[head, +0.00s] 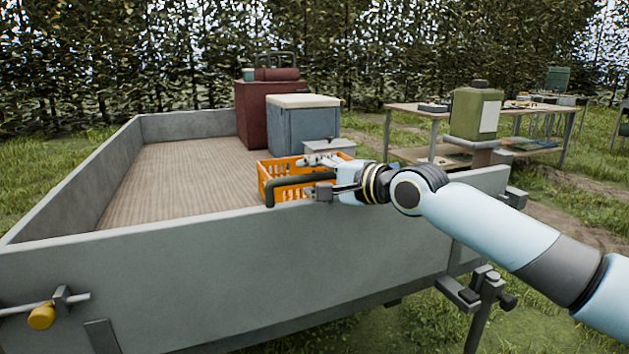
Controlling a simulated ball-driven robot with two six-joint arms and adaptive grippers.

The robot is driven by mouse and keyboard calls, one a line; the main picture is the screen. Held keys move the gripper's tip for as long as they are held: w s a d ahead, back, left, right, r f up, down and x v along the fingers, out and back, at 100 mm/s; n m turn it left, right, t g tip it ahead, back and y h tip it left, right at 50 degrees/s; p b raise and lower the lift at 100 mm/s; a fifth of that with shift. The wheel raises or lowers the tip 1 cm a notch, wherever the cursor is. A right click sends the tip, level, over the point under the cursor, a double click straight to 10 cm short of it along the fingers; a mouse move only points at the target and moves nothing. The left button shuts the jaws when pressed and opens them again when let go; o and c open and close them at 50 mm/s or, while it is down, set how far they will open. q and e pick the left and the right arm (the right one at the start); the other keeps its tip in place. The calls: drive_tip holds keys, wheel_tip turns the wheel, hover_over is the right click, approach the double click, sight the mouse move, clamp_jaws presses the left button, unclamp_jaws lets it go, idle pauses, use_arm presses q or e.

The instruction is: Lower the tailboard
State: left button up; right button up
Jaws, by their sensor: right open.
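The tailboard (230,265) is the grey panel across the near end of the trailer. It stands upright. A dark bar handle (285,184) shows at its top edge, near the middle. My right gripper (322,188) is open at the right end of this handle, just over the top edge. I cannot tell whether its fingers touch the handle. A latch with a yellow knob (42,316) sits at the tailboard's lower left. My left gripper is not in view.
An orange crate (267,178) stands in the trailer bed behind the tailboard. A blue-grey box (300,130) and a dark red cabinet (252,115) stand further back. The bed's left part is clear.

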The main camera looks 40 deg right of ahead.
clamp_jaws()
drive_tip(key=shift+f, duration=0.1)
idle(0.3)
